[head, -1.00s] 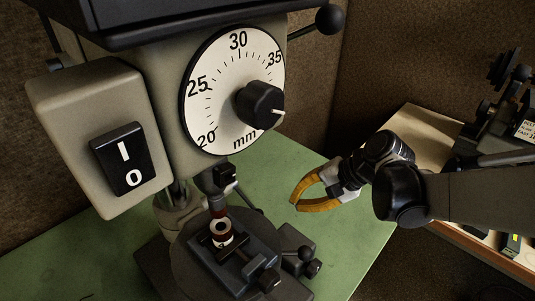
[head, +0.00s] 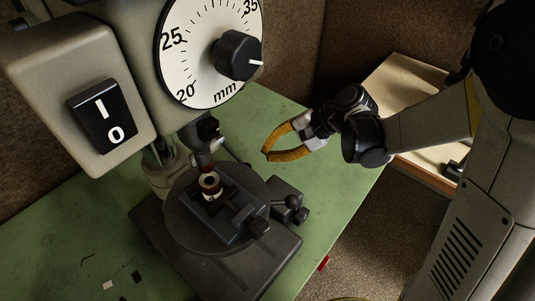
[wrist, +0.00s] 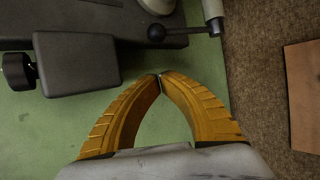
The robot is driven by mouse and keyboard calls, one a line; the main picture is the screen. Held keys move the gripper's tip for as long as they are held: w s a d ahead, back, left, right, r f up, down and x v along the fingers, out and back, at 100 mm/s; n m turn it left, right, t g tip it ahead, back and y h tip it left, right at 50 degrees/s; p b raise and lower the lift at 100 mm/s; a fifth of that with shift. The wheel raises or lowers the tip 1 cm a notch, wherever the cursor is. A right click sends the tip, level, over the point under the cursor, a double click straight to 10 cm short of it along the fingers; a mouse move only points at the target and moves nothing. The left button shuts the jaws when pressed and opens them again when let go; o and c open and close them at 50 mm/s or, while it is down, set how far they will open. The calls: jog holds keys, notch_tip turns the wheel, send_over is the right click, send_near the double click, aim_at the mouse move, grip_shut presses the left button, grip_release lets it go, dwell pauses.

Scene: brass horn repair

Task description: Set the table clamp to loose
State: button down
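The drill press's round table (head: 185,225) stands on a dark base. A rod (head: 234,151) slants out near the column behind it. A dark block (head: 284,192) with a black knob and a small ball-ended handle (head: 298,213) sits to its right. The wrist view shows a ball-ended lever (wrist: 180,31) at the top and a block (wrist: 82,64) with a black knob at left. I cannot tell for certain which handle is the table clamp, nor its setting. My gripper (head: 265,155), with yellow fingers, is shut and empty; its tips (wrist: 160,77) meet just short of the lever.
A vise (head: 235,222) on the round table holds a small red-and-white ringed part (head: 210,186). The depth dial (head: 205,60) and switch box (head: 60,85) overhang the left. A pale side table (head: 400,85) stands behind my arm.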

aim_at(233, 154)
jog(key=b+x, duration=0.2)
jog(key=x, duration=0.5)
jog(key=shift+a+f, duration=0.15)
jog(key=shift+f, duration=0.25)
jog(key=shift+s+d+r+b, duration=0.15)
jog(key=shift+s+d+r, duration=0.05)
jog(key=shift+s+r, duration=0.55)
jog(key=shift+s+d+r+b, duration=0.15)
jog(key=shift+s+r, duration=0.6)
jog(key=shift+s, duration=0.05)
jog(key=shift+r+g+h+p, duration=0.3)
jog(key=shift+h+p, duration=0.1)
jog(key=shift+p, duration=0.1)
